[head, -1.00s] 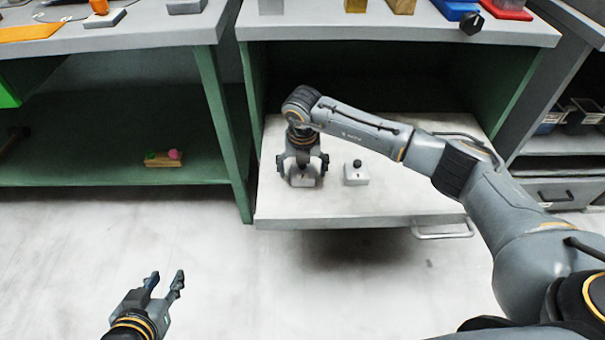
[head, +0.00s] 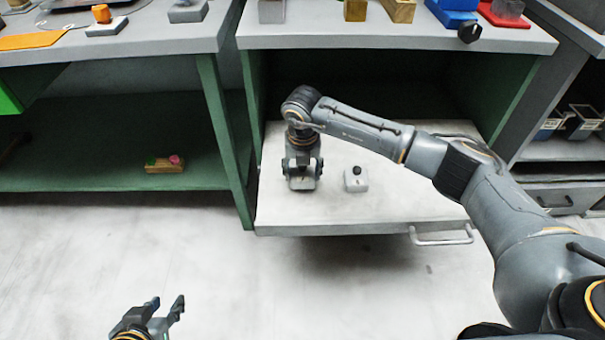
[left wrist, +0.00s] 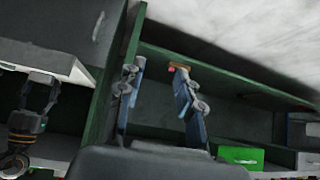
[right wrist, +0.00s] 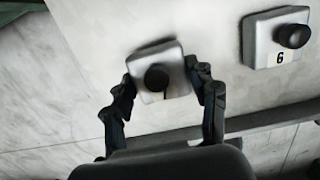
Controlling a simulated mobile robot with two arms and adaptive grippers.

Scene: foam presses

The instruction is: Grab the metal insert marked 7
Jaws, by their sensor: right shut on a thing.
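My right gripper (head: 302,178) points down at the pulled-out shelf and is shut on a grey metal insert with a black knob. In the right wrist view this insert (right wrist: 174,80) sits between the two fingers, slightly tilted in the picture. Its mark is mostly hidden by the knob, so I cannot read it. A second grey insert (head: 356,180) stands on the shelf to the right; in the right wrist view this insert (right wrist: 258,50) is marked 6. My left gripper (head: 168,308) is open and empty above the floor.
The pulled-out shelf (head: 400,208) has a front handle (head: 442,238) and bare room right of the inserts. A green shelf (head: 90,170) at left bears a small wooden block (head: 165,166) with a pink part. Worktops with several blocks and trays run above.

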